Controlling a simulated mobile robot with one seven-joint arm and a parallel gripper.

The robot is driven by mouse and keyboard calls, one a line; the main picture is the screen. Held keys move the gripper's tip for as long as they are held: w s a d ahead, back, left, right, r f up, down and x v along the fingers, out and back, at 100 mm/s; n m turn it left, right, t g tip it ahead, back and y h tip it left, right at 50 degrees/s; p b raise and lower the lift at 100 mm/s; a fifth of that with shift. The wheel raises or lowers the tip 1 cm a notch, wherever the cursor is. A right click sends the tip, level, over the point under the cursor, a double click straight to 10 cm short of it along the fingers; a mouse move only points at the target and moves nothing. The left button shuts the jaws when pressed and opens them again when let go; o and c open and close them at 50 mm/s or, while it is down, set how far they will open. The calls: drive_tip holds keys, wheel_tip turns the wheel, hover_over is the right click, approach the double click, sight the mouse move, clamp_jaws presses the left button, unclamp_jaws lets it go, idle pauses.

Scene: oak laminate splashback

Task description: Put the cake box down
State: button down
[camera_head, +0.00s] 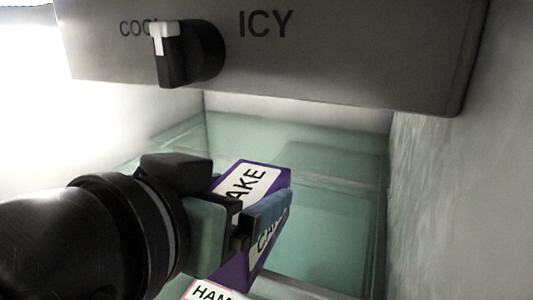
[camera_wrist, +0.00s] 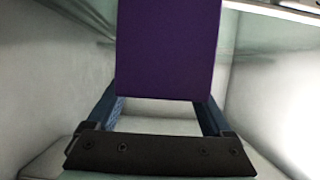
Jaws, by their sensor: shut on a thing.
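The cake box (camera_head: 271,175) is purple with white labels whose lettering is partly hidden. My gripper (camera_head: 262,215) is shut on it, with a blue finger across its near side. In the wrist view the purple box (camera_wrist: 168,50) fills the space between the two blue fingers of my gripper (camera_wrist: 162,105). The box is tilted in the head view, inside a fridge above a greenish glass shelf (camera_head: 335,215). Whether its underside touches the shelf cannot be told. My wrist hides its left part.
A box labelled HAM (camera_head: 212,291) shows at the bottom edge, just below the cake box. A grey panel with a black dial (camera_head: 190,53) marked COOL and ICY hangs above. The fridge's right wall (camera_head: 440,200) is close. Bare glass lies right of and behind the cake box.

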sight(263, 175)
drive_tip(key=shift+w+d+r+p, duration=0.1)
drive_tip(key=shift+w+d+p, duration=0.1)
drive_tip(key=shift+w, duration=0.3)
drive_tip(key=shift+w+d+r+p, duration=0.1)
drive_tip(key=shift+w+d+p, duration=0.1)
drive_tip(key=shift+w, duration=0.3)
drive_tip(key=p+x, duration=0.1)
drive_tip(key=x, duration=0.1)
drive_tip(key=p+x, duration=0.1)
drive_tip(key=x, duration=0.1)
drive_tip(key=shift+w+r, duration=0.15)
drive_tip(key=shift+r, duration=0.3)
drive_tip(key=shift+f, duration=0.5)
drive_tip(key=shift+f, duration=0.25)
unclamp_jaws()
drive_tip(key=shift+r, duration=0.1)
